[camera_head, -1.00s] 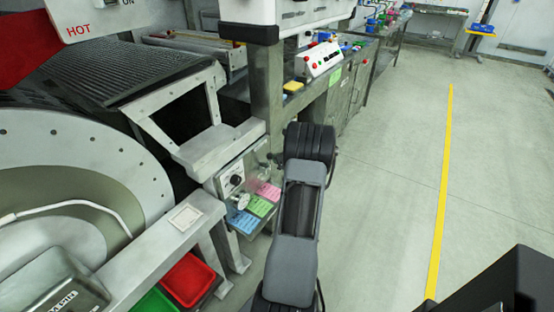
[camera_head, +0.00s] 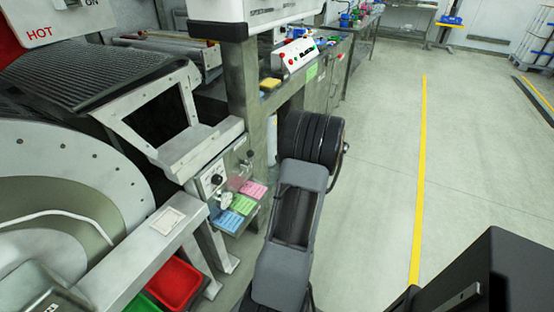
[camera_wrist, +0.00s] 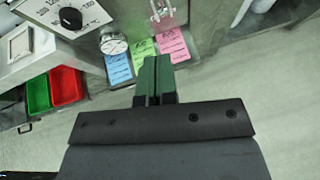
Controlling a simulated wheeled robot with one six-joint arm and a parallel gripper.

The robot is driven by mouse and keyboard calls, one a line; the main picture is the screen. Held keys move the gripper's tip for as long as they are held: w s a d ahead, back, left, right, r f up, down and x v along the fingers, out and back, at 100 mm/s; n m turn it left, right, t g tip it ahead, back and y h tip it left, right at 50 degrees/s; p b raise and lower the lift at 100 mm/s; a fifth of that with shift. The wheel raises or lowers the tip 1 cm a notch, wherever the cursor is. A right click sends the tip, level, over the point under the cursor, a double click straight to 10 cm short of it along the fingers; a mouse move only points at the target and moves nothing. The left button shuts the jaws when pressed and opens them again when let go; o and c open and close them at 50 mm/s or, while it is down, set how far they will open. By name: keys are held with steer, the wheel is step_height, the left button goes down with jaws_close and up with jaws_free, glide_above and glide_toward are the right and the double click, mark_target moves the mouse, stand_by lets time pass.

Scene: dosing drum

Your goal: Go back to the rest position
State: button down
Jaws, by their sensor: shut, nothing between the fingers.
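My gripper (camera_wrist: 155,82) shows in the wrist view with its two green fingers together and nothing between them. It is in free space in front of the machine, with the coloured cards beyond its tips. In the head view my arm reaches forward over the floor, and the gripper itself is hidden behind the arm. The control panel with a black knob (camera_head: 217,180) is left of the arm; the knob also shows at the top left of the wrist view (camera_wrist: 70,18).
Blue, green and pink cards (camera_head: 242,204) hang below the panel. A red bin (camera_head: 174,283) and a green bin (camera_head: 143,303) are low at the left. The large drum (camera_head: 70,185) fills the left side. Open floor with a yellow line (camera_head: 420,180) lies at right.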

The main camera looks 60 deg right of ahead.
stand_by(0.8)
steer(key=s+a+f+n+g+y, duration=0.2)
steer(key=s+a+f+n, duration=0.1)
steer(key=a+n, duration=0.25)
steer(key=w+a+r+n+g+y+p, duration=0.1)
steer(key=a+r+n+g+p, duration=0.15)
steer(key=a+n, duration=0.35)
steer(key=w+a+r+n+g+y+p, duration=0.1)
steer(key=a+r+n+g, duration=0.2)
steer(key=a+n, duration=0.35)
steer(key=s+a+r+n+h+p, duration=0.1)
steer(key=a+r+n+p, duration=0.3)
steer(key=a+r+n, duration=0.5)
steer(key=s+a+r+n+h+p, duration=0.1)
steer(key=a+r+n+p, duration=0.3)
steer(key=a+r+n, duration=0.6)
steer(key=a+g+h, duration=0.1)
steer(key=a, duration=0.5)
steer(key=shift+a+r+p, duration=0.2)
steer(key=shift+a+p, duration=0.05)
steer(key=shift+p, duration=0.05)
steer(key=shift+s+d, duration=0.1)
steer(key=shift+d, duration=0.05)
